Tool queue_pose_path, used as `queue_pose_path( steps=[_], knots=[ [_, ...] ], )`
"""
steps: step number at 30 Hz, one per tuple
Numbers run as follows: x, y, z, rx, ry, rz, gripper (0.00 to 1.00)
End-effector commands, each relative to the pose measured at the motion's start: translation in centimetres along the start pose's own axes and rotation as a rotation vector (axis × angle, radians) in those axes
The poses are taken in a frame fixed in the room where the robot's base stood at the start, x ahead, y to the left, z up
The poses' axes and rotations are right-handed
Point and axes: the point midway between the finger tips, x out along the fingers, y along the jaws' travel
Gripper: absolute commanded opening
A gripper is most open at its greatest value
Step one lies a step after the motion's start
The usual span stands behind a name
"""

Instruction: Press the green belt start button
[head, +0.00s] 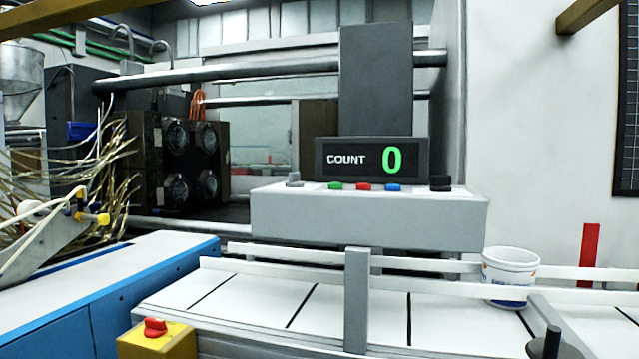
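The green button (335,186) is a small cap on the top of a light grey control box (368,222), left of a red button (363,187) and a blue button (393,188). A black display (364,158) behind the buttons reads "COUNT 0" with a green zero. My gripper is not in view, so nothing is seen touching the green button.
A white belt (365,312) with rails runs across in front of the control box. A white tub (510,276) stands on it at the right. A yellow box with a red knob (155,327) is at the lower left. A grey post (357,300) stands before the belt.

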Motion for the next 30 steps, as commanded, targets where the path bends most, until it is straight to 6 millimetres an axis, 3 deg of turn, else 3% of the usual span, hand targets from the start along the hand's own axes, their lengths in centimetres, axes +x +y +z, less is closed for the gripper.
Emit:
queue_pose_path(
  steps=[2, 16, 30],
  knots=[
    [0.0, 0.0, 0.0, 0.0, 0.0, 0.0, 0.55],
    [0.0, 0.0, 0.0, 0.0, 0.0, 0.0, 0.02],
    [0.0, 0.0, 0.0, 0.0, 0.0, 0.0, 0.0]
  ],
)
